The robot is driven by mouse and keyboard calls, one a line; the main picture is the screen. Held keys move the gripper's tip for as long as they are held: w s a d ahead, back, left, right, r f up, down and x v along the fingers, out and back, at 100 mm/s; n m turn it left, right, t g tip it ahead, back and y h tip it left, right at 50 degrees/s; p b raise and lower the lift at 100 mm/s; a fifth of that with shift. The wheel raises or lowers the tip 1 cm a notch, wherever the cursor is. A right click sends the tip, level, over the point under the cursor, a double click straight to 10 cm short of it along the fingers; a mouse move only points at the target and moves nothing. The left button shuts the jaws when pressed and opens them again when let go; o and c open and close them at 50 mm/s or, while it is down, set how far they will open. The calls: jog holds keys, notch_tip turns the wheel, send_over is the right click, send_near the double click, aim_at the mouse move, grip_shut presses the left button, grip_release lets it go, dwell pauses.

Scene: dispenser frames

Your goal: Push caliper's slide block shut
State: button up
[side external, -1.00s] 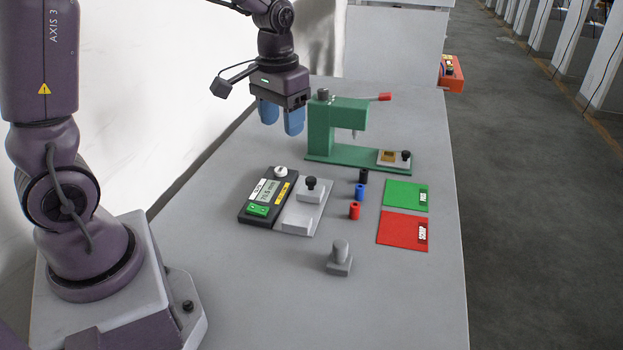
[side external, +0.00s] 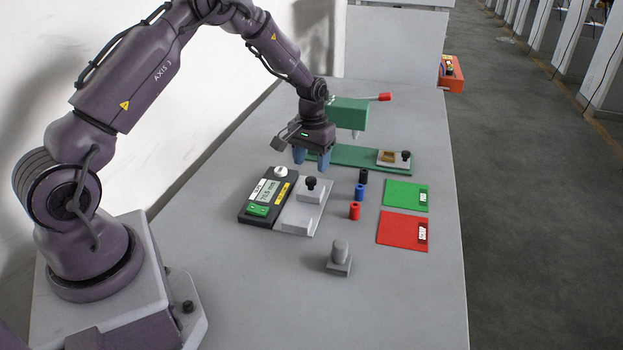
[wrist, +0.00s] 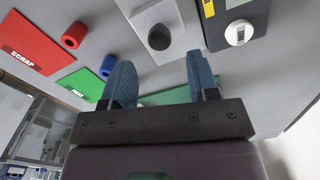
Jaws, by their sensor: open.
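The caliper has a dark body (side external: 248,214) with a lit display, a white knob and a green button panel. Its pale grey bed (side external: 294,222) lies beside the body, with the slide block (side external: 307,194) and its black knob at the far end and a raised lip at the near end; a gap shows between them. In the wrist view the slide block (wrist: 177,22) and its round black knob show just beyond the fingers. My gripper (side external: 311,159) is open and empty, fingers pointing down, above the table on the far side of the slide block. The fingers also show in the wrist view (wrist: 161,80).
A green press (side external: 347,112) stands behind my gripper, partly hidden by it. Black, blue and red (side external: 354,211) cylinders stand right of the caliper, beside the green (side external: 402,194) and red (side external: 398,230) pads. A grey post (side external: 339,257) stands in front. The near table is mostly clear.

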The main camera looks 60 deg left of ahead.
aim_at(312, 178)
notch_tip(312, 178, down, 6)
jog(key=shift+r, duration=0.1)
